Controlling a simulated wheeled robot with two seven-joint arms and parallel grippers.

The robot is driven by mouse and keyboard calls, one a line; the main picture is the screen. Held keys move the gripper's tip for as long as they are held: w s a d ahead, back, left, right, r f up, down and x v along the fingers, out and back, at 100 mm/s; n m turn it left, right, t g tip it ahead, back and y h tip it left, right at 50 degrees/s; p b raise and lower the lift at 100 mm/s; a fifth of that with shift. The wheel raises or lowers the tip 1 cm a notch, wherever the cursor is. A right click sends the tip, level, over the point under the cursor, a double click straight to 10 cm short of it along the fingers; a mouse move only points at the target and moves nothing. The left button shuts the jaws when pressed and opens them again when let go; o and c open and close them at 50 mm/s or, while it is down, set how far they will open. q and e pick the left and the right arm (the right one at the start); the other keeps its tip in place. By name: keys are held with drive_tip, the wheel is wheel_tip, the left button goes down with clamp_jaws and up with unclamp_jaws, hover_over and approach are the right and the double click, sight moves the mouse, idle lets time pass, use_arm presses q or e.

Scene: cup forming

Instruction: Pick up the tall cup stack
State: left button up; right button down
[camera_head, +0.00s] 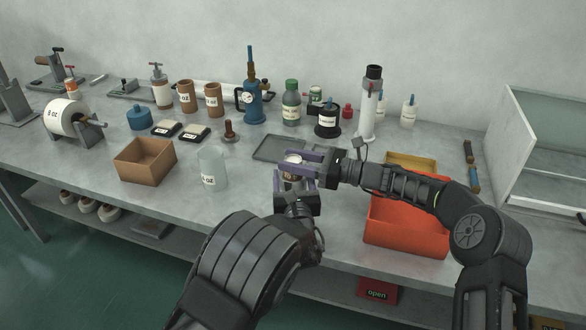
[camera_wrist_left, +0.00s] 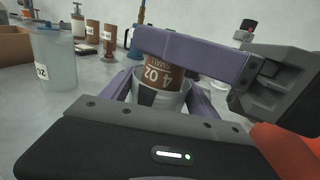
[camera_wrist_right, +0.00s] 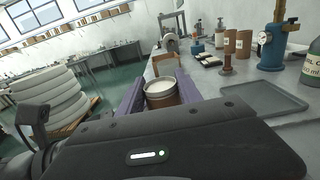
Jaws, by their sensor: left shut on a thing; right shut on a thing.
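A brown cylinder labelled "4 OZ SMALL" (camera_wrist_left: 165,75), its print upside down, stands in a pale grey cup with a dark patch (camera_wrist_left: 175,101) in the left wrist view. My right gripper (camera_head: 293,160) is shut around the upper, brown part, whose pale round top (camera_wrist_right: 159,87) shows in the right wrist view. My left gripper (camera_head: 290,192) is shut around the pale cup below it. The two grippers are one above the other at the table's front. A tall frosted cylinder labelled "OZ" (camera_head: 212,163) stands upright to their left, untouched.
A brown open box (camera_head: 145,162) lies at left and an orange bin (camera_head: 406,228) close at right. A dark flat tray (camera_head: 278,150) is just behind my grippers. Two brown labelled cylinders (camera_head: 186,97) (camera_head: 213,100), a blue pump (camera_head: 253,104) and bottles line the back.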

wheel_tip(320, 180, up, 18)
idle(0.3)
drive_tip(key=shift+f, duration=0.15)
use_arm(q)
drive_tip(key=o, duration=1.4)
drive_tip(key=s+d, duration=0.1)
drive_tip(key=s, duration=1.1)
